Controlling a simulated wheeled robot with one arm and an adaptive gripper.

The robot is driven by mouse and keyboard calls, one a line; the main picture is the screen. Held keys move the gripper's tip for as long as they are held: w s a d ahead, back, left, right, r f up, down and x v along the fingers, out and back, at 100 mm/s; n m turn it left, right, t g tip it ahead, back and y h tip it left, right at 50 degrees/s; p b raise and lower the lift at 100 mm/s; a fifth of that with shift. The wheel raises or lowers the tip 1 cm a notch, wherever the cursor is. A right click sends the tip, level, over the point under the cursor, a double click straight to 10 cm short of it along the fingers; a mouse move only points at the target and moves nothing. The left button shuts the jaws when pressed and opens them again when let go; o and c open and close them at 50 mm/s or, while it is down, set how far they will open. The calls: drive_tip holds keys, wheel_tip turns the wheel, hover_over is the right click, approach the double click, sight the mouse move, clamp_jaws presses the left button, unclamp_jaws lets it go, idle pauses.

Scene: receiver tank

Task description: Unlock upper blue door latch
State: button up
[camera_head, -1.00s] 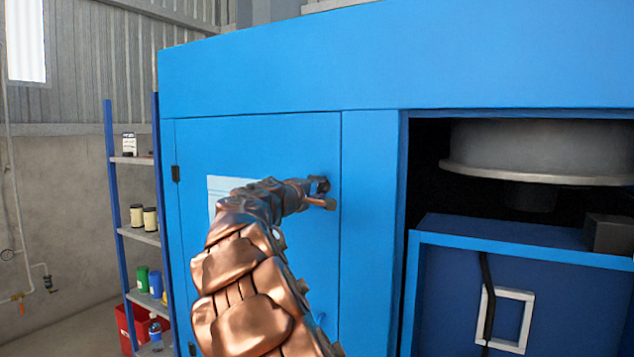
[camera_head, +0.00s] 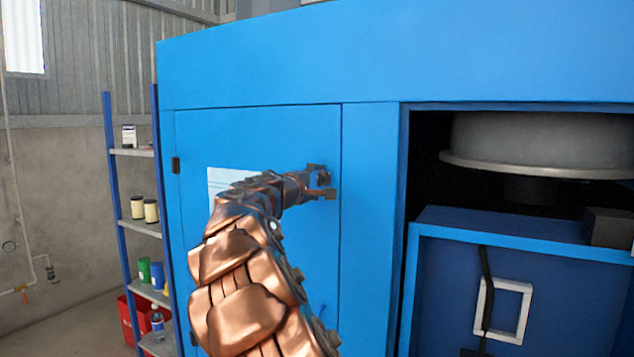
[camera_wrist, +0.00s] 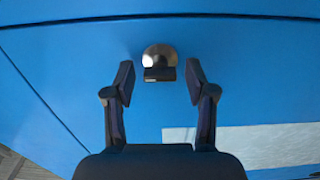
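The blue door (camera_head: 262,135) is closed on the front of the blue cabinet, hinged at its left edge. In the wrist view the upper latch (camera_wrist: 159,62) is a round metal base with a dark knob on the door (camera_wrist: 60,60), near a seam line. My gripper (camera_wrist: 159,82) is open, with one finger on each side of the latch and gaps visible on both sides. In the head view my gripper (camera_head: 326,182) is at the door's upper right edge and hides the latch. I cannot tell whether the fingers touch the door.
A white sheet (camera_head: 218,183) is on the door, partly behind my arm. A shelf (camera_head: 139,226) with jars stands to the left. To the right is an open bay with a grey drum (camera_head: 540,145) and a blue box with a white square frame (camera_head: 525,312).

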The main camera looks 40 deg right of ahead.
idle(0.3)
drive_tip(key=v, duration=1.2)
idle(0.3)
drive_tip(key=shift+s+f, duration=0.1)
